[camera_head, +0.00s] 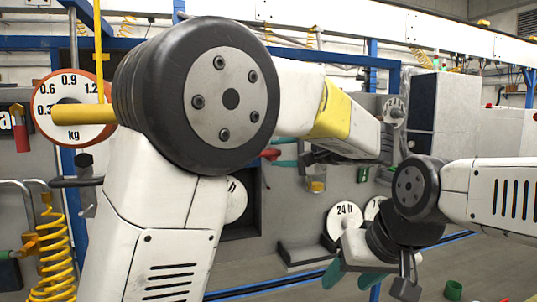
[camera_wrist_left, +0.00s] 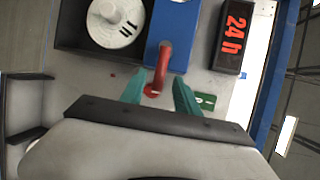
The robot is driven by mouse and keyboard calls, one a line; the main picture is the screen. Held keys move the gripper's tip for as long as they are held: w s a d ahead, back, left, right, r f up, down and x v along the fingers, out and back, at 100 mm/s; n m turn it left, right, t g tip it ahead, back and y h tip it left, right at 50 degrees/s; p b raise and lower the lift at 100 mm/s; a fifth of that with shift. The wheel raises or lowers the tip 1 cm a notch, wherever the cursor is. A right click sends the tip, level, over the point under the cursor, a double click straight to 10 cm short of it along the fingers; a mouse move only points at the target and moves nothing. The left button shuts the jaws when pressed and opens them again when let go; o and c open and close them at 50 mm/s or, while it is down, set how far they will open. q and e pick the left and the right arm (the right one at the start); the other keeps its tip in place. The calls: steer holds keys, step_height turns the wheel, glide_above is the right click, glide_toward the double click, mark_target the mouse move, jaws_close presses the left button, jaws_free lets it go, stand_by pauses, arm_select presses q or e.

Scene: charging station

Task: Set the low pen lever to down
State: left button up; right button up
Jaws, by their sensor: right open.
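A red lever (camera_wrist_left: 165,62) stands out from a blue plate (camera_wrist_left: 176,22) in the left wrist view; no pen label is readable on it. In the head view a small red piece (camera_head: 270,153) shows beside my left gripper (camera_head: 284,153). In the wrist view the left gripper (camera_wrist_left: 158,92) has its two teal fingers apart, one on each side of the lever's red end. I cannot tell whether they touch it. My right gripper (camera_head: 352,277) is open and empty in front of the lower panel, at the right.
A black box with "24 h" in red (camera_wrist_left: 232,38) and a white round dial (camera_wrist_left: 116,22) flank the blue plate. A "24 h" dial (camera_head: 344,218) sits behind my right gripper. My left arm hides much of the panel. A green ring (camera_head: 453,290) lies at lower right.

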mark_target(274, 153)
arm_select(q)
steer(key=shift+x, duration=1.8)
jaws_close()
